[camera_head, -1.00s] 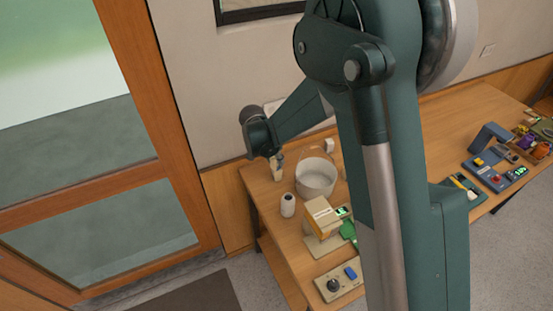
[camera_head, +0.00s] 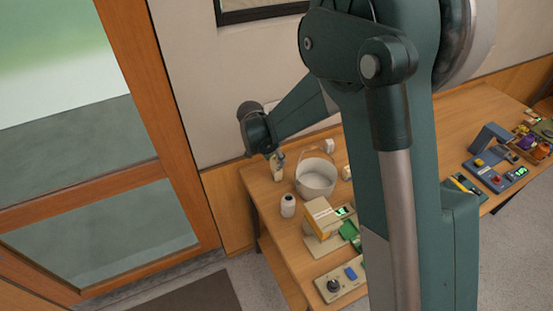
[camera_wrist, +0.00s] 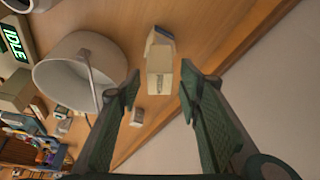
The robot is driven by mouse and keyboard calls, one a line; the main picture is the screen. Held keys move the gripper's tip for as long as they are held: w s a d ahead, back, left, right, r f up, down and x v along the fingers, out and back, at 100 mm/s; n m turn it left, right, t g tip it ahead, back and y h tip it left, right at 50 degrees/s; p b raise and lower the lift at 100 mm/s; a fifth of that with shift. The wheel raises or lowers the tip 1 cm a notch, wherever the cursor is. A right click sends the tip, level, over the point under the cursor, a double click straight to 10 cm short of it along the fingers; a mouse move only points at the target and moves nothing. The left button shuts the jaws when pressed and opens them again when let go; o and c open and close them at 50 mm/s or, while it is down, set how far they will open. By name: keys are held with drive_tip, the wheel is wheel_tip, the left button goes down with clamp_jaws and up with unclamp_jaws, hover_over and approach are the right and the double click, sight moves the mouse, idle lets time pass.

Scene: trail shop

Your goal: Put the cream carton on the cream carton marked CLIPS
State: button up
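A cream carton (camera_wrist: 160,84) with small dark lettering on its face stands on the table in the wrist view, beyond and between my fingertips. A second pale block (camera_wrist: 161,38) shows right against its far side; I cannot tell whether it is a separate carton stacked on it. The lettering is too small to read. In the head view a cream carton (camera_head: 277,172) stands at the table's far left corner, just below my gripper (camera_head: 277,157). In the wrist view my gripper (camera_wrist: 160,76) is open, with nothing between its fingers.
A white bucket (camera_head: 316,178) with a raised handle stands close to the right of the carton. A small pale box (camera_head: 329,146) is behind the bucket. A wall borders the table's back.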

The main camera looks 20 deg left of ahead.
drive_tip(key=v, duration=1)
drive_tip(key=shift+s, duration=0.15)
drive_tip(key=shift+d, duration=0.15)
idle(0.6)
drive_tip(key=s+d+r+n+y, duration=0.15)
drive_tip(key=d+r, duration=0.35)
drive_tip(key=d, duration=0.5)
drive_tip(key=s+d+r, duration=0.3)
drive_tip(key=d+r, duration=0.3)
drive_tip(key=d, duration=0.4)
drive_tip(key=s+d+r+n, duration=0.1)
drive_tip(key=s+d+r, duration=0.3)
drive_tip(key=d, duration=0.7)
drive_tip(key=s+d+r+n+t, duration=0.1)
drive_tip(key=s+d+n+t, duration=0.1)
drive_tip(key=s+d, duration=1.6)
drive_tip(key=shift+d+t, duration=0.5)
drive_tip(key=shift+t, duration=0.1)
